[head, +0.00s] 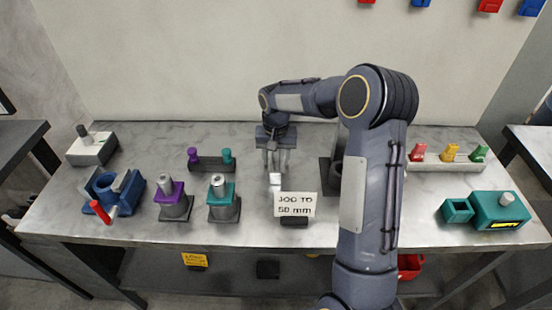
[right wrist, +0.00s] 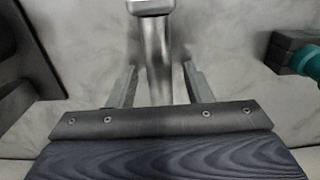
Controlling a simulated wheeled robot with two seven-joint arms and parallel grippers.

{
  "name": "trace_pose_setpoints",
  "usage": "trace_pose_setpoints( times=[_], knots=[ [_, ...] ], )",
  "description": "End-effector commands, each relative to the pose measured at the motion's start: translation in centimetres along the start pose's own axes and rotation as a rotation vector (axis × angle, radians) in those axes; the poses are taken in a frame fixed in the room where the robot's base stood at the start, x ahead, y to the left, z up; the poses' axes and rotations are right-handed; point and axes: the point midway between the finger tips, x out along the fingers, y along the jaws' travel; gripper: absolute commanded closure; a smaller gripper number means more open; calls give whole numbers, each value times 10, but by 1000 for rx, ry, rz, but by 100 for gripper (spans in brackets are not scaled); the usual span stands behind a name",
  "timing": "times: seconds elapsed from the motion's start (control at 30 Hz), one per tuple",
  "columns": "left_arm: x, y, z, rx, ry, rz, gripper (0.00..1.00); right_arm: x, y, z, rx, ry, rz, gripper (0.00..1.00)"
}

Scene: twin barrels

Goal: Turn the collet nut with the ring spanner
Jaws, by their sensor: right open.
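My right gripper (head: 277,165) points down over the middle of the table, fingers apart. In the right wrist view its two fingers (right wrist: 160,88) stand open on either side of a silver metal bar (right wrist: 156,50) with a wider end; I cannot tell whether they touch it. A pale end of this piece shows just below the gripper in the head view (head: 275,179). No ring spanner can be told for sure. Two upright silver barrels stand at left, one with a purple collar (head: 171,193), one with a teal collar (head: 221,193); which part is the collet nut is unclear. My left gripper is not seen.
A dark rack (head: 211,164) with purple and teal pegs is left of my gripper. A "JOG TO 50 mm" sign (head: 295,204) stands in front. A dark upright block (head: 327,178) is close on the right. A blue vise (head: 111,192) stands far left, teal boxes (head: 499,211) far right.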

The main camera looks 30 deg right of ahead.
Motion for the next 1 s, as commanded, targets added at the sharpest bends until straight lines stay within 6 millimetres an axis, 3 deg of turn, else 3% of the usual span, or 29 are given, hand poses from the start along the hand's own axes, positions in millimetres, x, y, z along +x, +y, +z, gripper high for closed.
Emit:
trace_pose_setpoints(
  times=[0.1, 0.43, 0.8, 1.0],
  knots=[
    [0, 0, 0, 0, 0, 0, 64, 0, 0, 0, 0, 0, 0, 57],
    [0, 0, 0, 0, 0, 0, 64, 0, 0, 0, 0, 0, 0, 100],
    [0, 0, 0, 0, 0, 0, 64, -3, 0, 0, 0, 2, -1, 100],
    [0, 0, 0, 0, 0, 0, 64, -21, -1, -1, 1, 4, -3, 100]
  ],
)
